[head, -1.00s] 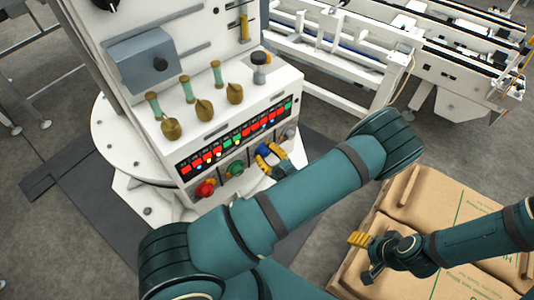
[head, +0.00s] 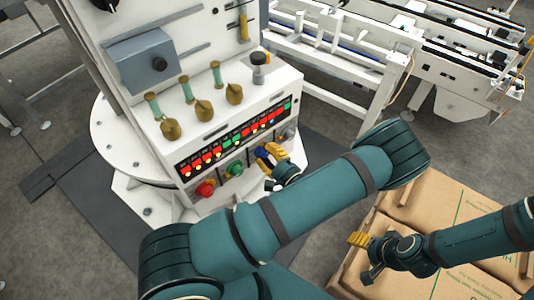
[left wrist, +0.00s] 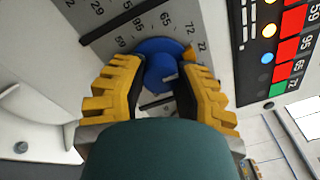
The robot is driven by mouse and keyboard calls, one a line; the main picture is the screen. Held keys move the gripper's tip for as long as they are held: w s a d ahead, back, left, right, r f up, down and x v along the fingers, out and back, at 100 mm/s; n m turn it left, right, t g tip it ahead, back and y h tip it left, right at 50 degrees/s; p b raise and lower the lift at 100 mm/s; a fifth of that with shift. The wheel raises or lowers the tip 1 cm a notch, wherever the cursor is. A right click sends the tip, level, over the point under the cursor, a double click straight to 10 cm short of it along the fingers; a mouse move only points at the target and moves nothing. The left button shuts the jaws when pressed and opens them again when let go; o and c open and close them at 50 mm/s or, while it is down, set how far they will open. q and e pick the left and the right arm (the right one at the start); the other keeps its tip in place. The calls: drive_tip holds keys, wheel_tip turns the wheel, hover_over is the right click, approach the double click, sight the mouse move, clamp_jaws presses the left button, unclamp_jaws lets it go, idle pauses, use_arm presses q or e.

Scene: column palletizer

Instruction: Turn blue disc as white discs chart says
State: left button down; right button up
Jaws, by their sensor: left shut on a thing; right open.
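The blue disc (left wrist: 160,52) is a round dial with a raised centre knob on the panel's front. Its edge also shows in the head view (head: 261,153). My left gripper (left wrist: 162,76), with yellow fingers, is shut on its knob; it also shows in the head view (head: 270,156). A grey plate (left wrist: 103,37) behind the disc carries printed numbers, including 59, 95, 65 and 72. A black strip (head: 236,138) above has red and green numbered cells with small lights. I cannot tell which chart belongs to white discs. My right gripper (head: 363,257) is open and empty.
A red knob (head: 205,188) and a green knob (head: 235,169) sit left of the blue disc, a grey knob (head: 288,133) right. Several brass-and-green levers stand on the ledge above. Cardboard-coloured sacks (head: 440,210) lie beneath my right arm. A conveyor (head: 340,50) stands behind.

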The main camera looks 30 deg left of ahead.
idle(0.4)
use_arm(q)
drive_tip(key=c, duration=0.6)
unclamp_jaws()
drive_tip(key=shift+a, duration=0.1)
drive_tip(key=v, duration=0.7)
drive_tip(key=shift+d, duration=0.3)
drive_tip(key=shift+s, duration=0.1)
